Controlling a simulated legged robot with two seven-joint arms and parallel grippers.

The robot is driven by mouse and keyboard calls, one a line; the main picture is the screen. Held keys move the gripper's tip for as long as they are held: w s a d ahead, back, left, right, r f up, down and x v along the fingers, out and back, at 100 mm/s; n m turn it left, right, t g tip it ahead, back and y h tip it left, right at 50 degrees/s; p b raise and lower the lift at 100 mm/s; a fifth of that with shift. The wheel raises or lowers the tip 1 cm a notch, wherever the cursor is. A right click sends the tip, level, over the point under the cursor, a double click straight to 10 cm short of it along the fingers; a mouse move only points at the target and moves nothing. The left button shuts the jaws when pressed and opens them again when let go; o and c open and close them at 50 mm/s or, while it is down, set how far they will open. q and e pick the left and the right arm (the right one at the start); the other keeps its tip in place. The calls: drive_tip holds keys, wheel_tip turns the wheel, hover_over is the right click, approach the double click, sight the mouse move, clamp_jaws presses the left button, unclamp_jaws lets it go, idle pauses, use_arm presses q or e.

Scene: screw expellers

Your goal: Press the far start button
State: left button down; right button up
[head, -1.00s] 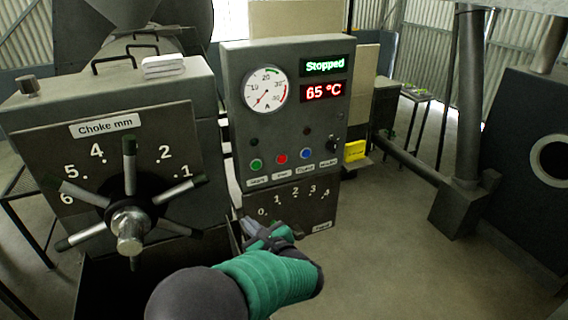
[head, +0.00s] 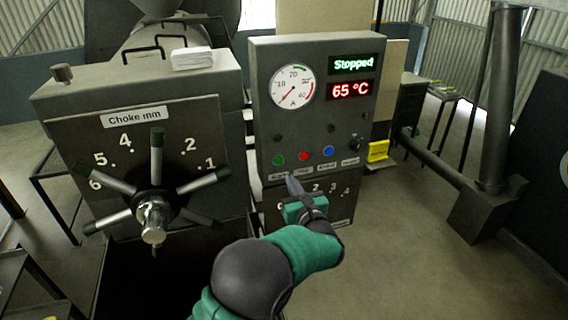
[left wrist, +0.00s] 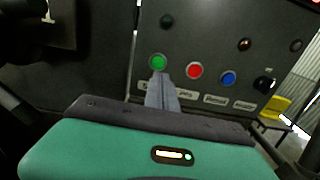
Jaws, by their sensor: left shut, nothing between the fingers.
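The control panel (head: 262,120) stands ahead, with a screen reading "Stopped" and another reading 65 °C. Its green button (head: 278,160) is at the left of the button row, above a label. A red button (head: 303,156) and a blue button (head: 328,151) sit to its right. The green button also shows in the left wrist view (left wrist: 158,62). My left gripper (head: 292,181) is shut and empty, its tips just below the green and red buttons. In the left wrist view, the fingertips (left wrist: 161,76) appear just under the green button; contact cannot be told. My right gripper is out of view.
The choke handwheel (head: 152,208) with long spokes projects at the left. A lower scale plate (head: 345,208) sits beneath the buttons, partly behind my gripper. A black knob (head: 357,144) and a yellow box (head: 378,151) are at the right. Open floor lies right of the panel.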

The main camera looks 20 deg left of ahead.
sight(279, 159)
use_arm(q)
drive_tip(key=p+x, duration=0.1)
drive_tip(key=x, duration=0.2)
drive_tip(key=p+x, duration=0.1)
drive_tip(key=x, duration=0.3)
drive_tip(key=shift+s+a+r, duration=0.15)
drive_tip(key=shift+s+a, duration=0.1)
drive_tip(key=shift+w+a+p, duration=0.2)
drive_tip(key=shift+w+p, duration=0.1)
drive_tip(key=shift+w, duration=0.1)
drive_tip(key=shift+d, duration=0.15)
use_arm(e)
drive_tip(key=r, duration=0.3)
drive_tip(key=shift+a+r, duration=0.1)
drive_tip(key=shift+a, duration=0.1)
use_arm(q)
drive_tip(key=shift+f, duration=0.2)
drive_tip(key=w+b, duration=0.1)
drive_tip(key=b, duration=0.1)
drive_tip(key=shift+a+b, duration=0.3)
drive_tip(key=shift+a, duration=0.1)
drive_tip(key=shift+s+r, duration=0.1)
drive_tip(key=shift+r, duration=0.4)
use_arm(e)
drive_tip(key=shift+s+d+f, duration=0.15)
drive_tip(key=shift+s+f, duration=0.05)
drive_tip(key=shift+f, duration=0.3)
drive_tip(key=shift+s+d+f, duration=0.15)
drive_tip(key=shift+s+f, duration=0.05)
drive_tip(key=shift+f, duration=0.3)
